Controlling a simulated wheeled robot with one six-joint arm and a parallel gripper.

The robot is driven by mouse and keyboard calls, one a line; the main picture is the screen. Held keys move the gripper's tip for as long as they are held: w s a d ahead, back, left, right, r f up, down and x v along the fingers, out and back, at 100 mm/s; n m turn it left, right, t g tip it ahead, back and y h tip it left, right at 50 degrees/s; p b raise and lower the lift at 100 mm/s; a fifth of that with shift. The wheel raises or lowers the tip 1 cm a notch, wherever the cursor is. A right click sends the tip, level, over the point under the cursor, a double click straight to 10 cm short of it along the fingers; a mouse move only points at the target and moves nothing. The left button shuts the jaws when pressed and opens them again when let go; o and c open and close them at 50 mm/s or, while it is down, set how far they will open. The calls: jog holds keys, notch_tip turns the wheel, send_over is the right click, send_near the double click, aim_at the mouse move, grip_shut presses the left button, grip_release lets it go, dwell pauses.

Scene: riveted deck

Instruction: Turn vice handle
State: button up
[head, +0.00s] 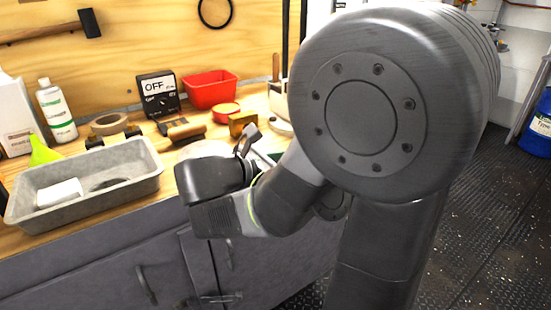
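No vice or vice handle can be made out for sure; my arm covers the middle of the head view and may hide it. A small dark horizontal bar (214,299) shows low at the cabinet front, but I cannot tell what it belongs to. My arm bends left over the front of the bench. Just past its dark wrist, a small dark and grey piece (249,141) may be part of my gripper. Its fingers are not clear, and I see nothing held.
The wooden bench (262,100) carries a grey tray (120,190), a white bottle (58,112), a black box marked OFF (157,94), a red bin (210,89) and a tape roll (109,124). Grey cabinets (90,270) stand below. A blue drum (541,125) stands far right; the floor before it is open.

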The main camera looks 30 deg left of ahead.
jog(key=shift+v, duration=1.15)
